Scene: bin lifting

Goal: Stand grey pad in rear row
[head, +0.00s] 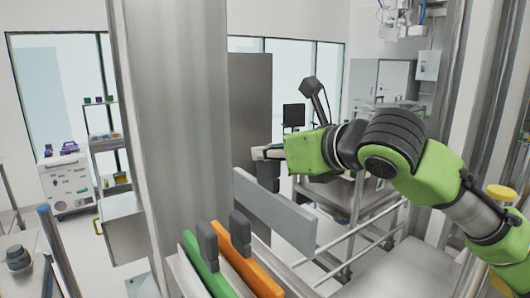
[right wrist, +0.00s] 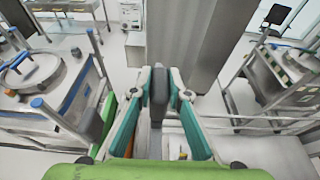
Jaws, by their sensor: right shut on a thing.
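The grey pad (head: 282,215) is a flat light-grey slab with a dark upright handle (head: 268,178) on its top edge. My right gripper (head: 266,153) is shut on that handle and holds the pad to the right of the orange and green pads in the head view. In the right wrist view the dark handle (right wrist: 158,95) stands between the two teal fingers. The slab's lower edge shows against the rails behind, but I cannot tell its exact height. My left gripper is in neither view.
A green pad (head: 205,268) and an orange pad (head: 258,277), each with a dark handle, stand side by side at the bottom of the head view. A wide grey column (head: 176,120) rises behind them. A metal cart with rails (head: 345,255) stands to the right.

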